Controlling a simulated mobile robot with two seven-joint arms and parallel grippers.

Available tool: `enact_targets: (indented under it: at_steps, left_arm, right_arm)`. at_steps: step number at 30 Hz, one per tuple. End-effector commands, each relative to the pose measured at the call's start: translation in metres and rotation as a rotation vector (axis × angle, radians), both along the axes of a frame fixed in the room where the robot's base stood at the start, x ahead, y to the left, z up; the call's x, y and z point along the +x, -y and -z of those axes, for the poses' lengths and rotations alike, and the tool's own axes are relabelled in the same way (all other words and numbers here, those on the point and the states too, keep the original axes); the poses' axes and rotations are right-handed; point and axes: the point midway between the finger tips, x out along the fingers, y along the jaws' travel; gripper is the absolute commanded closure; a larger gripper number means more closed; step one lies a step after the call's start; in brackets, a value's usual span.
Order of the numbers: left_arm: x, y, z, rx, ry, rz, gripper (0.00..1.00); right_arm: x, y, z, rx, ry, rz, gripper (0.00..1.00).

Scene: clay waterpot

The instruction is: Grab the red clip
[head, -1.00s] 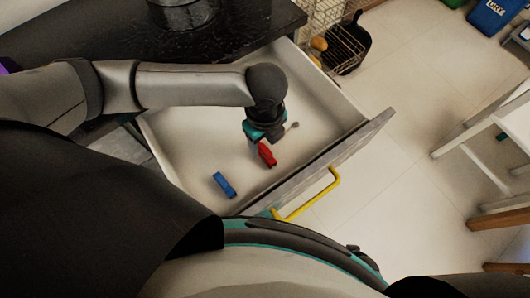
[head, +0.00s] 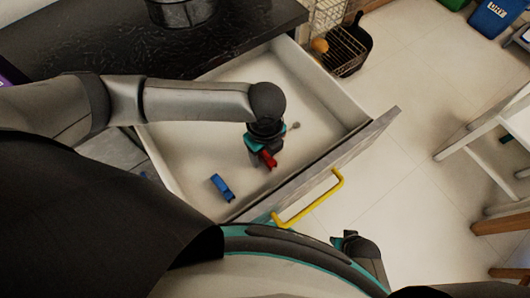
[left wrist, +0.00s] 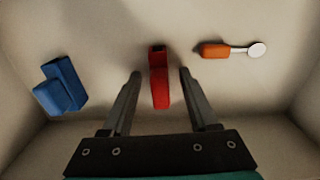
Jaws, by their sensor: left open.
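The red clip (head: 269,160) lies in the open drawer (head: 330,98), partly hidden by my left gripper (head: 262,156) in the head view. In the left wrist view, the red clip (left wrist: 159,82) stands out between the two fingers of the left gripper (left wrist: 160,76). The fingers are apart, with a gap on each side of the clip. A small part of my right arm, apparently its gripper (head: 347,241), shows at the bottom right of the head view; its jaws are not clear.
A blue clip (head: 222,187) lies left of the red one, also in the left wrist view (left wrist: 62,86). An orange-handled utensil (left wrist: 228,50) lies to the right. The drawer front with yellow handle (head: 318,203) and the drawer walls bound the space.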

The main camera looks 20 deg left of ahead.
Motion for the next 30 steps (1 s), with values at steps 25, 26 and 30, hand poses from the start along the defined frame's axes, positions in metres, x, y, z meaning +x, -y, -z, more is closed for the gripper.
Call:
enact_targets:
  at_steps: [25, 26, 30]
  left_arm:
    - [0.0001, -0.0002, 0.0017, 0.0, 0.0, 0.0, 1.0]
    - [0.0001, -0.0002, 0.0017, 0.0, 0.0, 0.0, 1.0]
    - [0.0001, -0.0002, 0.0016, 0.0, 0.0, -0.001, 1.0]
  right_arm:
    - [0.0012, -0.0006, -0.0015, 0.0, -0.001, 0.001, 0.55]
    - [0.0011, -0.0006, -0.0015, 0.0, -0.001, 0.001, 0.55]
    - [0.0011, -0.0006, -0.0015, 0.0, -0.001, 0.001, 0.55]
